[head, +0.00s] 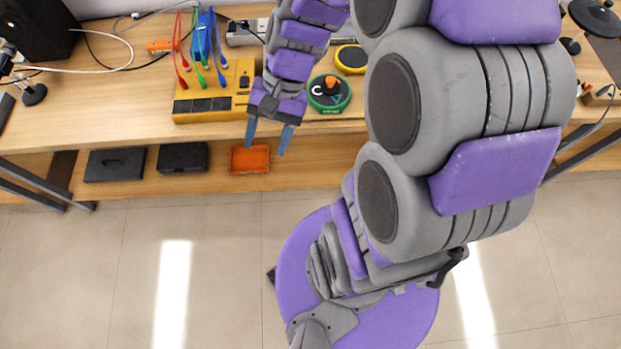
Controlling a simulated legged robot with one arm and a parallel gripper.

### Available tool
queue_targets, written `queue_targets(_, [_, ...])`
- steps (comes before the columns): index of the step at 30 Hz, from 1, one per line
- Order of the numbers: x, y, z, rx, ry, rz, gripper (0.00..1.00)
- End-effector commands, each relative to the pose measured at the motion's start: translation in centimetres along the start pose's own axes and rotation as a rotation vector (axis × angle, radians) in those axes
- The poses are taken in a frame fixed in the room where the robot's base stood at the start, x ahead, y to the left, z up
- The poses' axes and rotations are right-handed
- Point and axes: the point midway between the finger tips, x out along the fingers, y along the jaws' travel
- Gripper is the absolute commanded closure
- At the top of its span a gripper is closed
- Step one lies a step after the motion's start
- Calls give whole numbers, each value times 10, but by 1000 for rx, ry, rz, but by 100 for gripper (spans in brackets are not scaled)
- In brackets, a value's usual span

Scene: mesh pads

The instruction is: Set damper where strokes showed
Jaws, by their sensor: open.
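My gripper (266,147) points down at the table's front edge, its two blue-grey fingers apart with nothing seen between them. Just right of it, a round pad with a green rim (329,107) lies on the table. Its dark face bears a white letter C and a blue triangle. A small orange piece (330,83) is on or behind that face; I cannot tell whether it is the damper. A yellow-rimmed round pad (350,58) lies behind, partly hidden by my arm. No stroke marks can be made out.
A yellow box (205,98) with coloured cables stands left of my gripper. An orange tray (250,160) and dark boxes (115,164) sit on the lower shelf. My arm hides much of the right side.

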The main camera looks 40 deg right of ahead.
Motion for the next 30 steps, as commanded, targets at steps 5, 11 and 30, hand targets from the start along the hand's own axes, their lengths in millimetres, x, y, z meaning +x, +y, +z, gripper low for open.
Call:
queue_targets(5, [5, 21, 52, -239, 64, 190, 44])
queue_targets(11, [4, 55, 88, -461, 131, 371, 44])
queue_targets(30, [0, 83, 104, -600, 175, 489, 44])
